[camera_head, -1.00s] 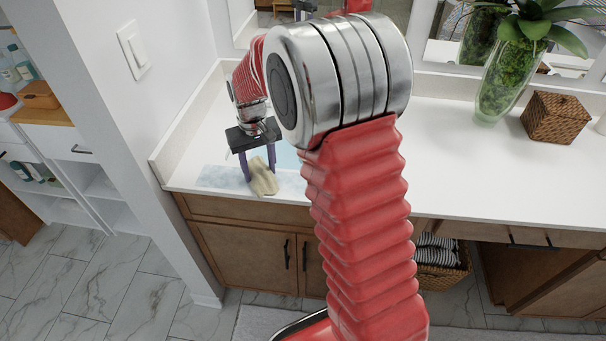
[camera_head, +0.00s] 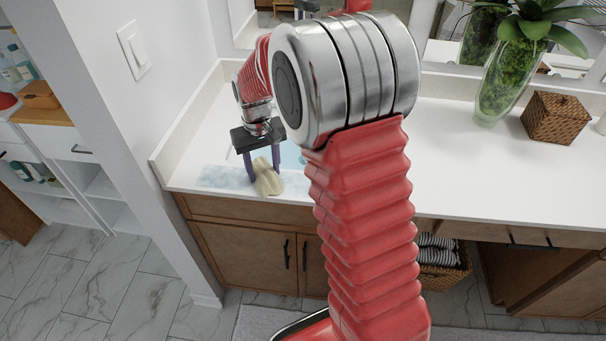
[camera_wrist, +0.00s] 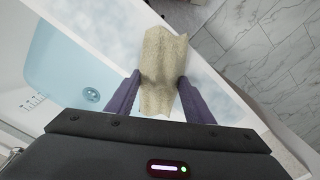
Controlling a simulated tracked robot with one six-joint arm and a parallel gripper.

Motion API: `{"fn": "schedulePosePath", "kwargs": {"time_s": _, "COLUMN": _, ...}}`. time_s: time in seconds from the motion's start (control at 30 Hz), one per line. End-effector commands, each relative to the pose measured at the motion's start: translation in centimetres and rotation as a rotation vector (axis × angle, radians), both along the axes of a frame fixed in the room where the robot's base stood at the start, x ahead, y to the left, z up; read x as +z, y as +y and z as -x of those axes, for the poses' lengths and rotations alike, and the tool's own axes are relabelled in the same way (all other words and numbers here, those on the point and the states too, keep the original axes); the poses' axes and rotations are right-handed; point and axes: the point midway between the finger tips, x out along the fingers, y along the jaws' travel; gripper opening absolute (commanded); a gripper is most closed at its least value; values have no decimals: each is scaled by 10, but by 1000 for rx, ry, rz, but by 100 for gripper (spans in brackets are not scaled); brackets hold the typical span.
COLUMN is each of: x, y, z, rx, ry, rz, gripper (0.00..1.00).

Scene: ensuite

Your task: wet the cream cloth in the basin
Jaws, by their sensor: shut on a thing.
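The cream cloth (camera_head: 268,180) hangs crumpled between the two purple fingers of my gripper (camera_head: 263,166). In the wrist view the cloth (camera_wrist: 160,68) shows gripped between the fingertips of my gripper (camera_wrist: 160,88), its body spreading out beyond them. The cloth is over the front part of the counter, near its edge. Whether it touches the surface I cannot tell. The basin (camera_wrist: 62,62) holds pale blue water, with a round drain at the bottom, and lies to the left of the cloth in the wrist view. In the head view the basin (camera_head: 292,157) is mostly hidden behind my arm.
The white counter (camera_head: 440,160) is clear to the right. A glass vase with a plant (camera_head: 500,85) and a wicker box (camera_head: 556,117) stand at its back right. A wall with a switch (camera_head: 135,48) bounds the left. Wooden cabinets (camera_head: 235,250) are below.

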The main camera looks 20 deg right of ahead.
Motion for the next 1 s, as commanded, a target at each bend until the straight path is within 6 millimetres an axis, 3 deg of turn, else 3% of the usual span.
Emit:
{"fn": "schedulePosePath", "kwargs": {"time_s": 0.33, "x": -1, "y": 10, "z": -5, "rx": 1, "ry": 2, "rz": -1, "gripper": 12}}
{"fn": "schedulePosePath", "kwargs": {"time_s": 1.0, "x": 5, "y": 11, "z": -6, "rx": 0, "ry": -1, "rz": -2, "gripper": 12}}
